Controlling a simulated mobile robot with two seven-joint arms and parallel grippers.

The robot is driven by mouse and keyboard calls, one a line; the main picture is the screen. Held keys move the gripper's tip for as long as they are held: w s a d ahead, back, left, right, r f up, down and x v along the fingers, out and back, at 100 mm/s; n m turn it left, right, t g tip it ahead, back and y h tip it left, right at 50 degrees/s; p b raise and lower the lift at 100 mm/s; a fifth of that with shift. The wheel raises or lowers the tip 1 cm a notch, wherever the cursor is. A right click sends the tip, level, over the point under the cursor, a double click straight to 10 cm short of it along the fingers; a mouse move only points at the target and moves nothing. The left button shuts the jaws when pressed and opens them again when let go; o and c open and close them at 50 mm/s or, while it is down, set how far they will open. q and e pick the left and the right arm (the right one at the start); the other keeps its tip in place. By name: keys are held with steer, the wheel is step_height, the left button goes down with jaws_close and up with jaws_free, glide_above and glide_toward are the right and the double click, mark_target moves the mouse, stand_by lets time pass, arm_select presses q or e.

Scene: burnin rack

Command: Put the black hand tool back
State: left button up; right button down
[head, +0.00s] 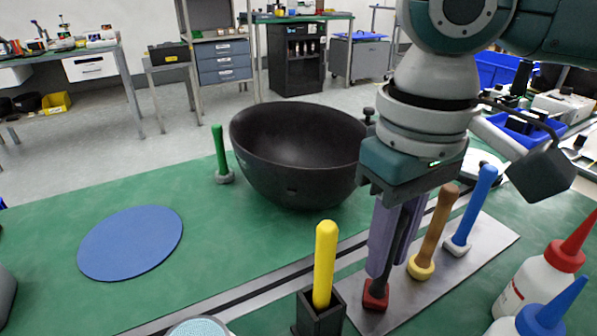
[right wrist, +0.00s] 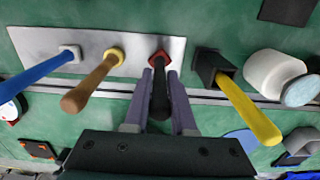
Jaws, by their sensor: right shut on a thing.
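My right gripper (head: 388,265) points down and is shut on the black hand tool (head: 376,296), a dark handle with a red base. The tool is upright, its red base on or just above the metal plate (head: 350,268); I cannot tell which. In the right wrist view the black handle (right wrist: 160,98) lies between the two purple fingers (right wrist: 160,76), with the red base beyond them at the plate's edge. A brown tool with a yellow base (head: 434,232) and a blue tool with a white base (head: 471,210) stand on the plate. My left gripper is out of view.
A yellow tool (head: 325,262) leans in a square black holder (head: 318,318) just left of the plate. A large black bowl (head: 290,165) and a green tool (head: 220,155) stand behind. Bottles (head: 535,283) stand at front right. A blue disc (head: 131,243) lies left; green mat around it is clear.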

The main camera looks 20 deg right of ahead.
steer(key=c, duration=0.8)
jaws_free()
steer(key=shift+o, duration=0.2)
arm_select(q)
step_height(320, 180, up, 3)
steer(key=p, duration=0.3)
arm_select(e)
step_height(320, 180, up, 12)
steer(key=shift+r, duration=0.1)
